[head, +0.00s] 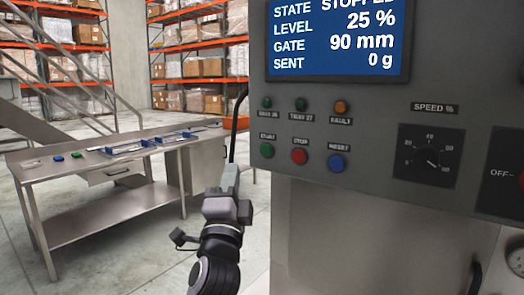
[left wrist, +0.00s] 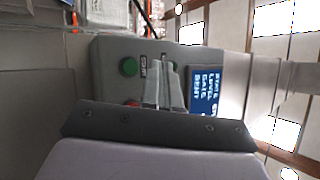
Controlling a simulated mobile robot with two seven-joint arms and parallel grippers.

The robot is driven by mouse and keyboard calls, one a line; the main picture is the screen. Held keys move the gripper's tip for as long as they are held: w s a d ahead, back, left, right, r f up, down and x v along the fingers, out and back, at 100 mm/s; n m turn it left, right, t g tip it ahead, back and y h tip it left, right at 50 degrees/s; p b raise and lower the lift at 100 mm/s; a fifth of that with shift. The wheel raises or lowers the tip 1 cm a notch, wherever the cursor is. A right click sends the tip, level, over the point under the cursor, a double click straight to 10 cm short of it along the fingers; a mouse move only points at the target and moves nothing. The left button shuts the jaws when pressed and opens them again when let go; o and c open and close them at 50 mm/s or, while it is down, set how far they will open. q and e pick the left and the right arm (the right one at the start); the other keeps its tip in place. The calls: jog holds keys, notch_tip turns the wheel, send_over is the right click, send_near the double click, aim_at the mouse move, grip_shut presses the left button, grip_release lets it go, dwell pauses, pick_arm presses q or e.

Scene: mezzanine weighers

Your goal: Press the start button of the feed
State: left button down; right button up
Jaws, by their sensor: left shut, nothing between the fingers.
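The green start button (head: 267,151) is the leftmost of the lower row on the grey control panel (head: 380,190). It also shows in the left wrist view (left wrist: 129,66), unobstructed beside its label. The red stop button (head: 299,156) and the blue reset button (head: 336,163) sit to its right. My left gripper (head: 232,168) is shut and empty, pointing up, just left of and a little below the start button in the head view. In the left wrist view its closed fingers (left wrist: 165,85) lie in front of the panel, beside the green button. No contact with the button shows. My right gripper is out of view.
The panel screen (head: 337,40) reads stopped, level 25 %, gate 90 mm, sent 0 g. Indicator lamps (head: 301,104) sit above the buttons. A speed dial (head: 431,156) is at right. A steel table (head: 100,205) stands behind at left, with open floor around it.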

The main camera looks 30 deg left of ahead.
aim_at(266, 151)
pick_arm(q)
jog(key=shift+s+a+r+y, duration=0.1)
jog(key=shift+a+r+y, duration=0.1)
jog(key=shift+r, duration=0.2)
jog(key=shift+s+a+r+y, duration=0.1)
jog(key=shift+a+r, duration=0.05)
jog(key=shift+r, duration=0.25)
jog(key=shift+w, duration=0.15)
jog(key=shift+w+d+b, duration=0.2)
jog(key=shift+w+b, duration=1)
jog(key=shift+w, duration=0.95)
jog(key=shift+w+d+b, duration=0.2)
jog(key=shift+w+b, duration=0.95)
jog(key=shift+w, duration=0.95)
jog(key=shift+w, duration=0.1)
jog(key=shift+w+b, duration=0.35)
